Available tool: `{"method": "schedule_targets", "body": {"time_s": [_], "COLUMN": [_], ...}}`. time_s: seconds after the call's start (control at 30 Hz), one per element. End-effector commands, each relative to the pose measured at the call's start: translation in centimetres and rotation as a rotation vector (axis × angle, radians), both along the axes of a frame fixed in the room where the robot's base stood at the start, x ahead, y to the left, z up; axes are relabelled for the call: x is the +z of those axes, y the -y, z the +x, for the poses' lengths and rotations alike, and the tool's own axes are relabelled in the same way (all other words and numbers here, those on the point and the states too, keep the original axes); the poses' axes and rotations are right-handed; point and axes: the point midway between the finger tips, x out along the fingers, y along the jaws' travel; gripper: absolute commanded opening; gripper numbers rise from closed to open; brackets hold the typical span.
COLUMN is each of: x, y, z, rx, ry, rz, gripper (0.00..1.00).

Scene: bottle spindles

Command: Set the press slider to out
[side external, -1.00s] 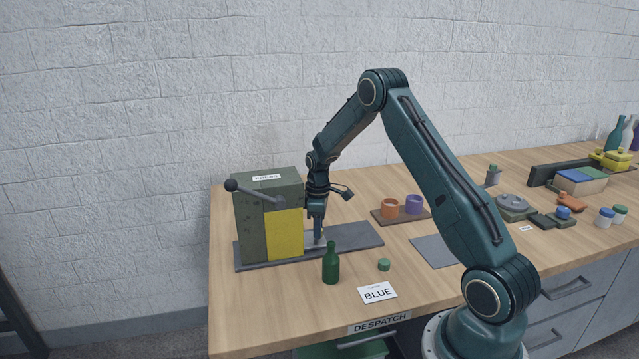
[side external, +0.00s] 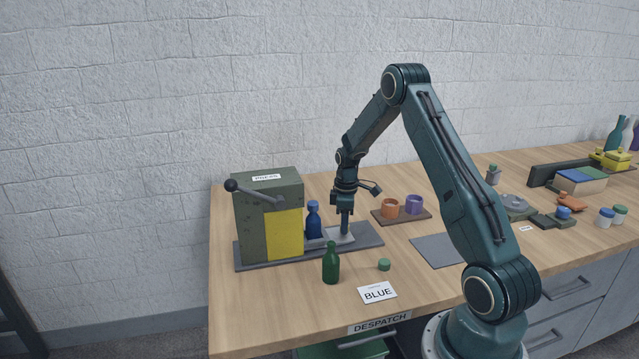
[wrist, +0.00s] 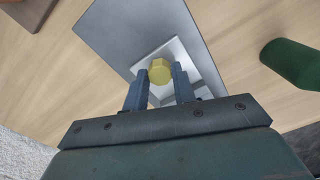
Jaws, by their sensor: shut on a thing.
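The press (side external: 250,215) is a dark green box with a yellow front panel and a black lever, at the left of the table. Its slider (side external: 346,241) is a light plate on the grey base, extending out of the press to the right; it also shows in the wrist view (wrist: 205,78). My gripper (side external: 345,233) is shut on the slider's yellow knob (wrist: 160,71), with one finger on each side. A blue bottle (side external: 314,222) stands upright between the press and my gripper.
A green bottle (side external: 331,264) and a green cap (side external: 384,265) stand in front of the press base (side external: 370,230). A card reading BLUE (side external: 378,293) lies near the front edge. Orange (side external: 390,208) and purple (side external: 413,205) cups stand on a brown tray to the right.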

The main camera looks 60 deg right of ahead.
Motion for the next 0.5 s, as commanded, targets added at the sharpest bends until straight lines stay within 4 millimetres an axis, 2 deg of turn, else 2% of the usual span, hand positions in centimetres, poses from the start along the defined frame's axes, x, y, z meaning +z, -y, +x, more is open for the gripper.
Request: {"method": "schedule_targets", "body": {"time_s": [0.3,0.5], "x": [0.1,0.1], "y": [3.1,4.4], "z": [-2.8,-4.2], "rx": [-0.004,-0.003], "ry": [0.003,0.003], "rz": [-0.004,-0.005], "gripper": [0.00,0.00]}}
